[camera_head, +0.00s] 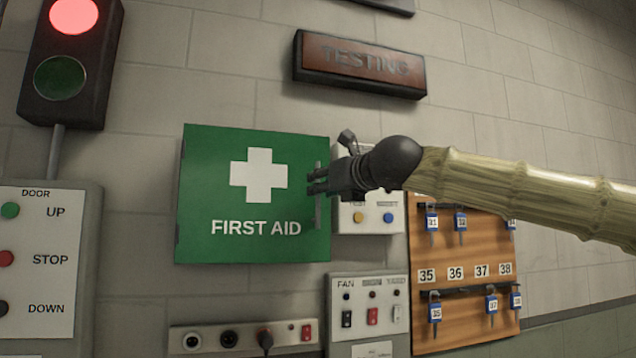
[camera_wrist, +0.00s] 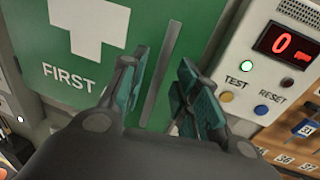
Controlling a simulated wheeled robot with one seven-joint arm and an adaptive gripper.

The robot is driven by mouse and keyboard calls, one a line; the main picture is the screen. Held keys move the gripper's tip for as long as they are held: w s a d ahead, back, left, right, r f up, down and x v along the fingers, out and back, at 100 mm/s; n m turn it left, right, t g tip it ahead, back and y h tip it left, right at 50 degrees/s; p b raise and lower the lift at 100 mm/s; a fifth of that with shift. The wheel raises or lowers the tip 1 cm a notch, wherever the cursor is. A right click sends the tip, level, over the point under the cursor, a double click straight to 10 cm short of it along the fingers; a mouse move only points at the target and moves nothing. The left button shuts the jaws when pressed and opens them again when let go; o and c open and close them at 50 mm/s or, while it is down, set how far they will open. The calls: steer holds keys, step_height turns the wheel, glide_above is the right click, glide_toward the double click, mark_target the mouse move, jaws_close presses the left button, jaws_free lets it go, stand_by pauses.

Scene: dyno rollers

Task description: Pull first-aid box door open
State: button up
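The first-aid box (camera_head: 215,185) is green with a white cross and the words FIRST AID. It hangs on the wall left of centre in the head view, and its door looks shut. A grey vertical bar handle (camera_head: 318,207) is near the door's right edge; it also shows in the wrist view (camera_wrist: 160,75). My gripper (camera_head: 316,183) comes from the right and is at the handle in the head view. In the wrist view its two teal fingers (camera_wrist: 163,98) are apart, with the handle showing between and beyond them. I cannot tell whether they touch it.
A test panel (camera_wrist: 268,62) with a red display is close right of the box. Below are a fan switch panel (camera_head: 345,290) and a socket strip (camera_head: 190,325). A key board (camera_head: 455,250) hangs at right, a door control panel (camera_head: 38,260) at left.

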steer(key=shift+p+x, duration=0.3)
steer(key=shift+x, duration=1.2)
steer(key=shift+d, duration=0.1)
jaws_close()
